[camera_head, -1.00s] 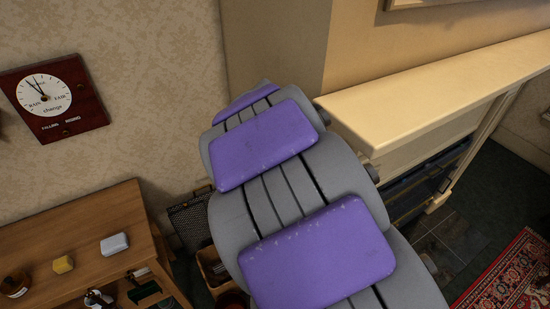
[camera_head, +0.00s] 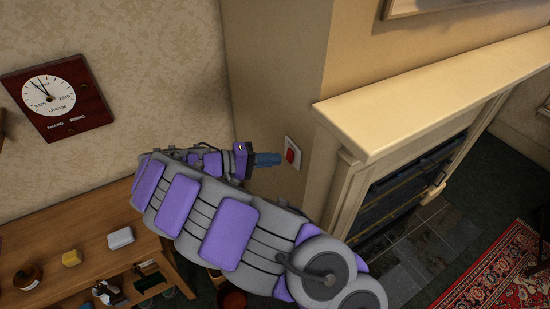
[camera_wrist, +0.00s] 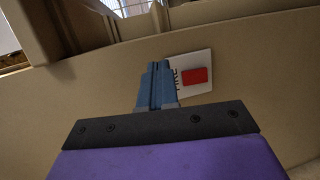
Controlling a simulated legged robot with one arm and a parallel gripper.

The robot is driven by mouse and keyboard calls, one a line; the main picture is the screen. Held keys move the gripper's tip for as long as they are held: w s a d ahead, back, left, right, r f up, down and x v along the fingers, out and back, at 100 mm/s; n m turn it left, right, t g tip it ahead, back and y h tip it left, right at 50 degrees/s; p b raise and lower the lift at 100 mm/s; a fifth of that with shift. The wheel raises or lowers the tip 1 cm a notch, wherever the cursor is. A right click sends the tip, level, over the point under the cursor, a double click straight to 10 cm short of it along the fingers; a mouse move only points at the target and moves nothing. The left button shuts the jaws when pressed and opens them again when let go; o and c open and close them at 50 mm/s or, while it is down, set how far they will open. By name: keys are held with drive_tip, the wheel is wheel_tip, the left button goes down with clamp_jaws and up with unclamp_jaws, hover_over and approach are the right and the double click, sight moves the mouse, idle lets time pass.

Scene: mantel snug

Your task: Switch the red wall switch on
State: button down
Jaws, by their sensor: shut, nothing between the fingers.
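The red wall switch (camera_head: 290,155) sits on a white plate on the side of the chimney breast, left of the mantelpiece. In the wrist view the red rocker (camera_wrist: 197,76) and its white plate (camera_wrist: 205,61) show just right of the fingers, with dark lettering partly hidden behind them. My gripper (camera_head: 279,158) has blue fingers, shut and empty, pointing at the plate from the left. It also shows in the wrist view (camera_wrist: 157,66), where the fingertips overlap the plate's left edge. I cannot tell whether they touch it, nor which way the rocker is set.
The cream mantelpiece (camera_head: 440,95) juts out right of the switch above a dark fireplace. A barometer (camera_head: 60,98) hangs on the left wall.

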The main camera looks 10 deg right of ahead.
drive_tip(key=w+a+f+n+t+p, duration=0.1)
drive_tip(key=w+a+f+n+t, duration=0.2)
drive_tip(key=a+f, duration=0.45)
drive_tip(key=b, duration=0.2)
approach(287, 159)
drive_tip(key=shift+t, duration=0.4)
drive_tip(key=x, duration=0.6)
drive_tip(key=shift+s+d, duration=0.25)
drive_tip(key=shift+d, duration=0.25)
drive_tip(key=shift+a, duration=0.1)
